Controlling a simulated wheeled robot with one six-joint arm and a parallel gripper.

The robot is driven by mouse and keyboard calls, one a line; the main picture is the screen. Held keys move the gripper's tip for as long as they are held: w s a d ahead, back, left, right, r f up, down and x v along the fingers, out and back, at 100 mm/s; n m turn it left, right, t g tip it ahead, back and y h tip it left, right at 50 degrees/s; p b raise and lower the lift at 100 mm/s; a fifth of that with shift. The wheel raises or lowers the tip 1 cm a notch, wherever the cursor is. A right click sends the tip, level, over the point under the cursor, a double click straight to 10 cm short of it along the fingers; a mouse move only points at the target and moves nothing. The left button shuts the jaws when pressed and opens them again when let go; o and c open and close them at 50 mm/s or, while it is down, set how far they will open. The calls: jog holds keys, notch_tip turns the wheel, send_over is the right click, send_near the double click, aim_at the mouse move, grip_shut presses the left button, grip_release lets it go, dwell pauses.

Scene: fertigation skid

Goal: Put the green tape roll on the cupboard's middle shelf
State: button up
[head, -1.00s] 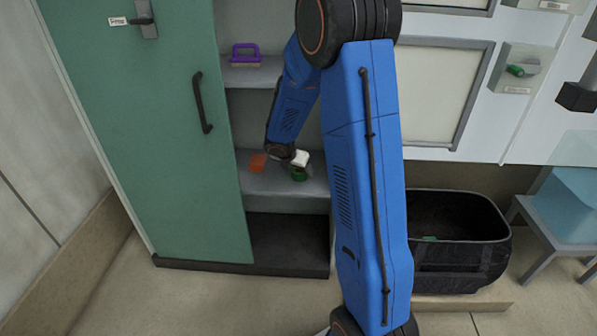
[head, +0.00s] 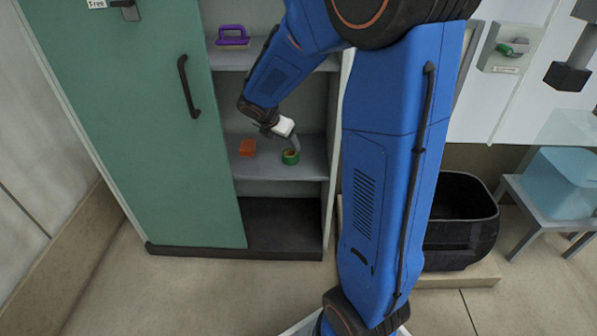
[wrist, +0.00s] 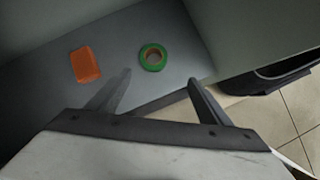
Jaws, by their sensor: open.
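The green tape roll (head: 290,157) lies flat on the cupboard's middle shelf (head: 270,171), right of an orange block. It also shows in the wrist view (wrist: 153,57), with its brown core facing up. My gripper (head: 296,146) is just above and behind the roll in the head view. In the wrist view its two fingers (wrist: 160,84) are spread apart with nothing between them, and the roll lies clear beyond their tips. The green cupboard door (head: 125,130) stands at the left of the open shelves.
An orange block (head: 247,147) sits left of the roll on the same shelf. A purple-handled brush (head: 232,37) is on the shelf above. A black bin (head: 462,215) stands right of the cupboard, near a small table with a blue box (head: 560,183).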

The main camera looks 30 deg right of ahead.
jog(key=s+a+r+m+y, duration=0.1)
jog(key=s+a+r+m, duration=0.2)
jog(key=s+m, duration=0.4)
jog(key=s+a+r+m+y, duration=0.2)
jog(key=s+a+m, duration=0.3)
jog(key=s, duration=1)
jog(key=s+a+r+m+t+y, duration=0.1)
jog(key=s+a+r+m, duration=0.3)
jog(key=s+m, duration=0.6)
jog(key=shift+s+a+r+m+y, duration=0.15)
jog(key=shift+s+r+m+y, duration=0.35)
jog(key=shift+y, duration=0.2)
